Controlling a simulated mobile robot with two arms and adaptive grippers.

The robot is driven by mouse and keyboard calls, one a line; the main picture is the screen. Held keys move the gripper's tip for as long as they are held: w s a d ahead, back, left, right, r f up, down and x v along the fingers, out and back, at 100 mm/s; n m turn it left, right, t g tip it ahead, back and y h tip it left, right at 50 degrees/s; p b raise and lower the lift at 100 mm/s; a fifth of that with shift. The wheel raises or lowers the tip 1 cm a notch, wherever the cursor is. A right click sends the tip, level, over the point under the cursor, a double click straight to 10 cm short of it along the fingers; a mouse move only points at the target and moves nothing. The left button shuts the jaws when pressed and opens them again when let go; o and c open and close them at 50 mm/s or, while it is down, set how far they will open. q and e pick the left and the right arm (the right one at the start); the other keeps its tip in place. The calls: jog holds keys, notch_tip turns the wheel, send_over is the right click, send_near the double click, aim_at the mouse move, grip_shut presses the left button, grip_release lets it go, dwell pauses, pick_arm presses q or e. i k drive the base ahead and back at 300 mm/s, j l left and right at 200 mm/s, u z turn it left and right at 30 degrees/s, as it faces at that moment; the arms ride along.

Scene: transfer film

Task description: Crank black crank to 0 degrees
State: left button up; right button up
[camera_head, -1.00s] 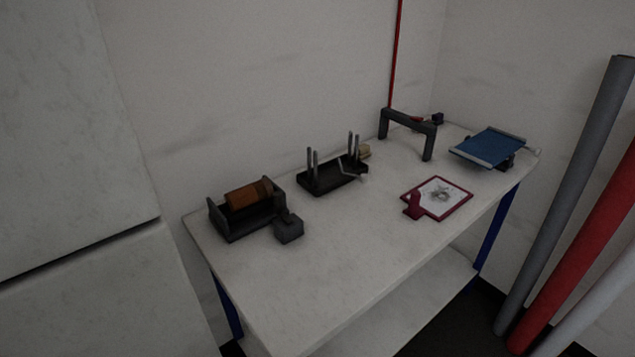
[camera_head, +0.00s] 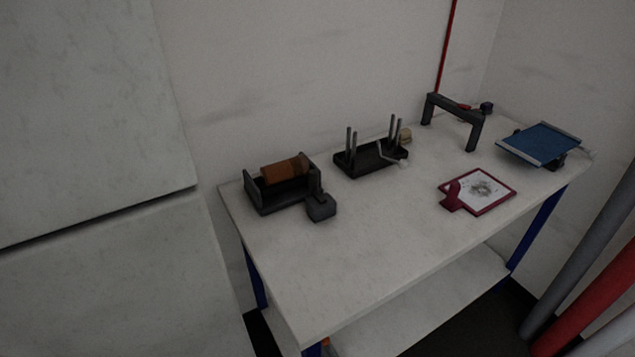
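A black crank (camera_head: 320,205) with a blocky handle sits at the right end of a dark holder (camera_head: 268,204) that carries an orange-brown roll (camera_head: 285,169). The crank handle hangs low, near the table surface, pointing towards the front right. Another dark base (camera_head: 370,164) with upright grey pins and a thin light-handled crank (camera_head: 403,163) stands to its right. Neither of my grippers is in view.
The white table (camera_head: 330,265) has clear room in front. Grey (camera_head: 590,265) and red (camera_head: 590,312) pipes rise at the far right. White panels (camera_head: 80,120) stand left.

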aim_at(312, 173)
jog(key=l, duration=0.85)
jog(key=i+l, duration=0.1)
jog(key=l, duration=0.75)
jog(key=k+z, duration=0.05)
